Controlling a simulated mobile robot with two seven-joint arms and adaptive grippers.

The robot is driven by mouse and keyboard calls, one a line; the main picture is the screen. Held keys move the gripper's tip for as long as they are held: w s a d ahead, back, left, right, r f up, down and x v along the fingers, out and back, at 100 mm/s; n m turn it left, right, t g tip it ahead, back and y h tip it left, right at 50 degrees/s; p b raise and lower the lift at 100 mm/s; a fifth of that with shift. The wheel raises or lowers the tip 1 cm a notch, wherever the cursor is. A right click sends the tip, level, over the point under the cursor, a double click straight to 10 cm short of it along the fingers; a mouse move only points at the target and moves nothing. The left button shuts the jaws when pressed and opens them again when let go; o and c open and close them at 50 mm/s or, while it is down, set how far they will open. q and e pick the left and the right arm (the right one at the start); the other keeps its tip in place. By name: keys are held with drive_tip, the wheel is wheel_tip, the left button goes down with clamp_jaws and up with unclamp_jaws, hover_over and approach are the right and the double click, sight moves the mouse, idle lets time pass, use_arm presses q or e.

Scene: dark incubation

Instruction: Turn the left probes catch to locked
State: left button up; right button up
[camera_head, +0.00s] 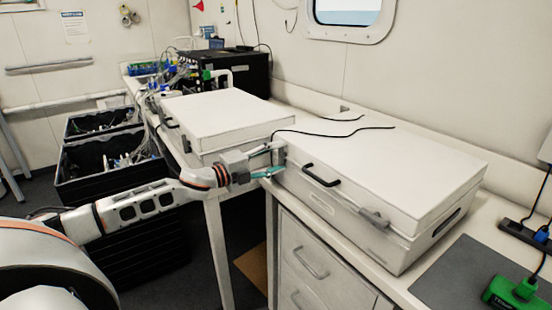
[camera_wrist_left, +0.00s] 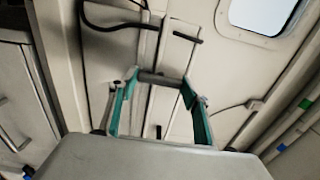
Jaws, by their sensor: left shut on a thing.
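A large white case (camera_head: 390,165) lies closed on the bench, with a black handle (camera_head: 321,176) on its front. A grey catch (camera_head: 374,218) shows on its front to the right of the handle. The left catch (camera_head: 279,153) is at the case's left front end, partly covered by my left gripper (camera_head: 272,163). In the left wrist view, the teal fingers of the left gripper (camera_wrist_left: 160,88) stand at the two ends of the grey catch bar (camera_wrist_left: 160,78) and are shut on it. I cannot tell whether this catch is locked. My right gripper is not in view.
A second white case (camera_head: 226,115) lies farther back. Black crates (camera_head: 105,175) stand on the floor at left. Drawers (camera_head: 315,262) are below the bench. A black cable (camera_head: 335,131) lies across the case lid. A grey mat (camera_head: 465,275) and green device (camera_head: 510,292) are at right.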

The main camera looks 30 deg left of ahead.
use_arm(q)
drive_tip(key=shift+f, duration=0.1)
drive_tip(key=o, duration=1.1)
drive_tip(key=shift+s, duration=0.15)
drive_tip(key=v, duration=1.1)
drive_tip(key=shift+s+a, duration=0.15)
drive_tip(key=shift+s, duration=0.25)
